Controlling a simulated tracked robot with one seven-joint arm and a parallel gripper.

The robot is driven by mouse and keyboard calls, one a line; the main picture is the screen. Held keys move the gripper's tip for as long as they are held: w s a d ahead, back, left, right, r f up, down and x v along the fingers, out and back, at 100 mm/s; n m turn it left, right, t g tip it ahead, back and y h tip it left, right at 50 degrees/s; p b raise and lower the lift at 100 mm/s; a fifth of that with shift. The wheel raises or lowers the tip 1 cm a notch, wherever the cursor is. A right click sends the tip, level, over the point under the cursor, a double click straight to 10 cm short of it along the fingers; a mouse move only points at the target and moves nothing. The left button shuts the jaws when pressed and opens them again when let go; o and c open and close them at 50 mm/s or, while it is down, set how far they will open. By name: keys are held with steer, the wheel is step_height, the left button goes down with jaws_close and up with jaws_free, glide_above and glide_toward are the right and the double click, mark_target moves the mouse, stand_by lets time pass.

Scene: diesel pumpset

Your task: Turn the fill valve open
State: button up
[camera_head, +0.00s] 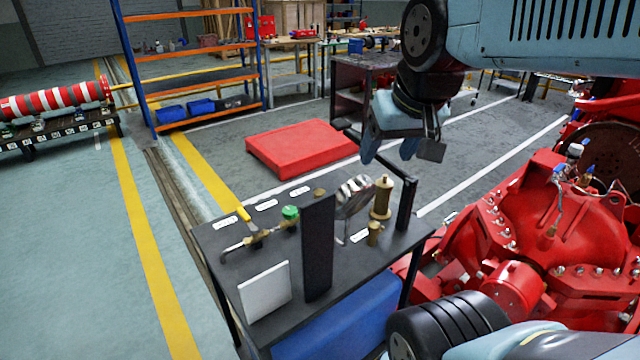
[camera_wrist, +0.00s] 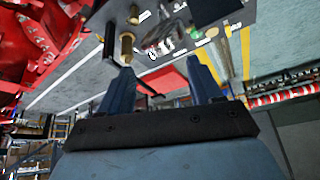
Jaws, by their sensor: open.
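A dark bench (camera_head: 345,275) carries a small pipe assembly with valves. A yellow lever handle (camera_head: 243,214) stands up on a brass valve body at the left of the pipe, and a green knob (camera_head: 290,212) sits to its right. The white labels beside them are too small to read, so I cannot tell which is the fill valve. The green knob also shows in the wrist view (camera_wrist: 197,33). My gripper (camera_head: 388,148) is open and empty, above and beyond the bench's back right side, apart from the valves. Its spread fingers show in the wrist view (camera_wrist: 162,82).
The red pump (camera_head: 535,225) is close on the right.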

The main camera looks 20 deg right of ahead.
steer(key=shift+o, duration=0.4)
steer(key=w+m+g, duration=0.1)
steer(key=w+m, duration=0.2)
steer(key=w, duration=0.6)
steer(key=w+f+m+g, duration=0.2)
steer(key=w+f+m, duration=0.3)
steer(key=w+f, duration=0.6)
steer(key=w+f+m+g, duration=0.2)
steer(key=w+f+m, duration=0.35)
steer(key=w, duration=0.95)
steer(key=f, duration=1.4)
steer(key=shift+s+a+f, duration=0.2)
steer(key=shift+s, duration=0.05)
